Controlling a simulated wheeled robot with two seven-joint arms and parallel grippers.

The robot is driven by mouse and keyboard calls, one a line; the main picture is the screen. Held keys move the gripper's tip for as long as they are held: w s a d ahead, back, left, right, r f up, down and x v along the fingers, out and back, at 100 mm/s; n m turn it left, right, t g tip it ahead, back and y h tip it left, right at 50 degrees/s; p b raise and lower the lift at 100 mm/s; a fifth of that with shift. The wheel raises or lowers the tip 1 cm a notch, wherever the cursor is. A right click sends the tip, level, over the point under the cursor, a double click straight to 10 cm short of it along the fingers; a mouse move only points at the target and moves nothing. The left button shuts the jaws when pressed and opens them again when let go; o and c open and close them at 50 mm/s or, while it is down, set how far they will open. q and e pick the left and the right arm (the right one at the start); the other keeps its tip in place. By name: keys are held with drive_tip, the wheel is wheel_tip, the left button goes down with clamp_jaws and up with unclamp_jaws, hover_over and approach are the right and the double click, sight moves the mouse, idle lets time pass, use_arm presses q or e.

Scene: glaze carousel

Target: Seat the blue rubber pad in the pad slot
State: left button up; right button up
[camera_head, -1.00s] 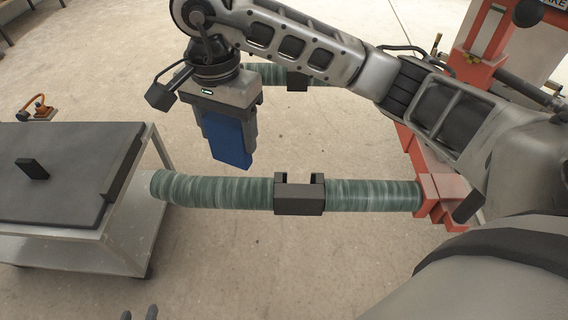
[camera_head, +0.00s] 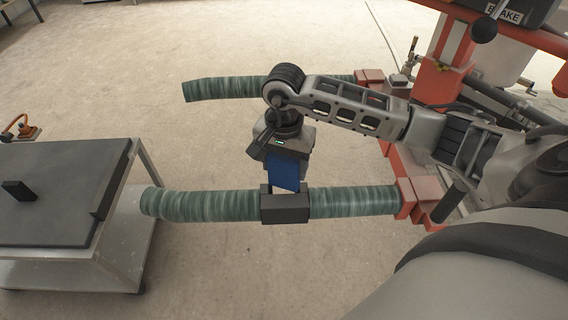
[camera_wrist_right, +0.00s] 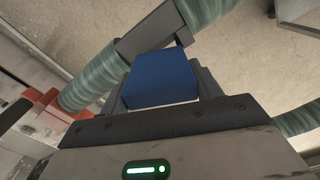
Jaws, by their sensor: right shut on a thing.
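The blue rubber pad (camera_head: 284,175) is held in my right gripper (camera_head: 283,184), which is shut on it. In the head view the pad hangs just above the dark slotted bracket (camera_head: 285,208) on the nearer green arm (camera_head: 345,201). Its lower end appears to overlap the bracket's opening; I cannot tell whether it is inside. In the right wrist view the blue pad (camera_wrist_right: 161,78) sits between the fingers, with the dark bracket (camera_wrist_right: 150,35) just beyond it. My left gripper is not seen.
A grey cart (camera_head: 125,232) with a dark top and a small black block (camera_head: 18,190) stands at the left. A second green arm (camera_head: 225,88) runs behind my right gripper. Orange-red framework (camera_head: 448,70) with a brake label stands at the right.

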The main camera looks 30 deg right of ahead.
drive_tip(key=shift+f, duration=0.55)
drive_tip(key=shift+f, duration=0.1)
drive_tip(key=o, duration=1)
drive_tip(key=shift+o, duration=0.2)
